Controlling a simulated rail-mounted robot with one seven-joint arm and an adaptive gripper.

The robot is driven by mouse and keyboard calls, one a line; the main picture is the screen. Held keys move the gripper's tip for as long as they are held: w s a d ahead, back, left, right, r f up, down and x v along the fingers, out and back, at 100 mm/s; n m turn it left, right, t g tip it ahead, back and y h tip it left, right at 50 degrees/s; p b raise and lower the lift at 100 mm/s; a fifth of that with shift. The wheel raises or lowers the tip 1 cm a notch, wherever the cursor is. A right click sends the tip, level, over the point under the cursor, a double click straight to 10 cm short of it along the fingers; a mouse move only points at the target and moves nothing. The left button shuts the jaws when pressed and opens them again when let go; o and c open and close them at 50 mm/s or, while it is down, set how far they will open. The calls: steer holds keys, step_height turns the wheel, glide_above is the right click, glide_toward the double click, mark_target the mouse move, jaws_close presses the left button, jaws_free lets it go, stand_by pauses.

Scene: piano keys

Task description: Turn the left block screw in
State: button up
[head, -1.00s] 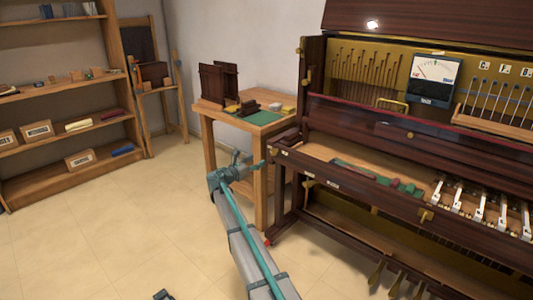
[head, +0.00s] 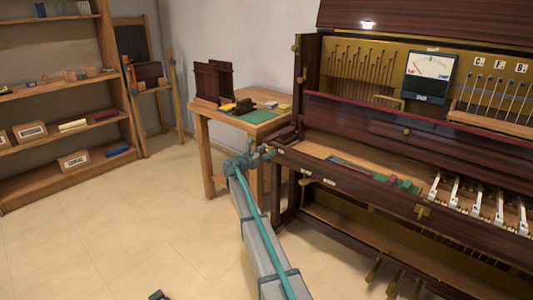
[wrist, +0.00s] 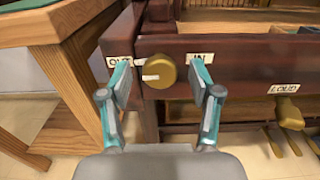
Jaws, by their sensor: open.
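The left block screw (wrist: 159,71) is a round brass knob on the front of the piano's left end block. A white mark on its face points left, toward the OUT label (wrist: 119,61); the IN label (wrist: 200,58) is on the right. My gripper (wrist: 161,80) is open, one teal-and-grey finger on each side of the knob. A gap shows between the knob and each finger in the wrist view, and I cannot tell how deep the fingertips reach. In the head view my gripper (head: 264,154) is at the piano's left front corner and the knob is not distinguishable.
A wooden side table (head: 217,120) stands close to the left of the piano (head: 400,146). Open floor (head: 130,230) lies to the left.

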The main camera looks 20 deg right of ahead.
steer(key=c, duration=1.1)
